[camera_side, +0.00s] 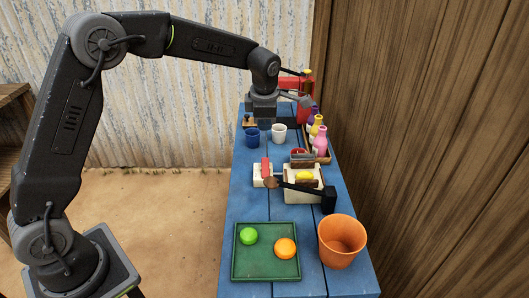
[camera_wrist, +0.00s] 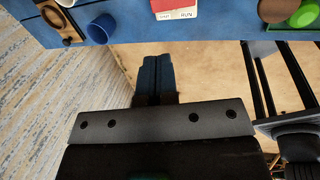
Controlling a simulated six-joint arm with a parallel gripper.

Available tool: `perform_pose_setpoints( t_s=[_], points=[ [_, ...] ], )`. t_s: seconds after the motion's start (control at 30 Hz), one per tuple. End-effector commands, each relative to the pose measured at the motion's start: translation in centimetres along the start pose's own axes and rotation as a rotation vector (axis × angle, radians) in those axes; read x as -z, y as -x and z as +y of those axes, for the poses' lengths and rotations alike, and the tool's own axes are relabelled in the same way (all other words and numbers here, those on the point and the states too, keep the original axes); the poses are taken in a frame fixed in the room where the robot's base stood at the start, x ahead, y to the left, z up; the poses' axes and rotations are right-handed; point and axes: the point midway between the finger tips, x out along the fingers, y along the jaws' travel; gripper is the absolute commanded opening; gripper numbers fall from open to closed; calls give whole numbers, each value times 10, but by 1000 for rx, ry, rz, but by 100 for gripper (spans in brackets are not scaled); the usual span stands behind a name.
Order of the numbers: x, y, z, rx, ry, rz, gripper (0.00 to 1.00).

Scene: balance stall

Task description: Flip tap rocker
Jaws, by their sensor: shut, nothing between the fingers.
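A red rocker (camera_side: 265,166) sits on a small white block (camera_side: 263,182) near the middle of the blue table. In the wrist view the red rocker (camera_wrist: 168,4) is cut off by the top edge, above a white strip (camera_wrist: 177,15) that reads RUN at its right. I cannot tell which way the rocker is tipped. My gripper (camera_wrist: 155,60) is shut and empty in the wrist view. Its fingers point toward the table edge and are apart from the rocker. In the side view my wrist is at the table's far end, and the fingertips are hard to make out.
A blue cup (camera_side: 252,137) and a white cup (camera_side: 279,133) stand between my wrist and the rocker. A balance (camera_side: 303,190) stands right of the rocker. Bottles (camera_side: 319,140) line the right. A green tray (camera_side: 240,270) and orange bucket (camera_side: 341,243) are at the near end.

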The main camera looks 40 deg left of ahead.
Motion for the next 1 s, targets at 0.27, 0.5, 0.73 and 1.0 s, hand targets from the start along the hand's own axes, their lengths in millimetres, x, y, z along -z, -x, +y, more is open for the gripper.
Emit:
perform_pose_setpoints(
  t_s=[0.27, 0.5, 0.73, 1.0],
  points=[
    [0, -34, 0, 3, 13, 5, 0],
    [0, -84, 0, 3, 12, 5, 0],
    [0, -123, 0, 2, 13, 1, 0],
    [0, -140, 1, 0, 12, -1, 0]
  ],
)
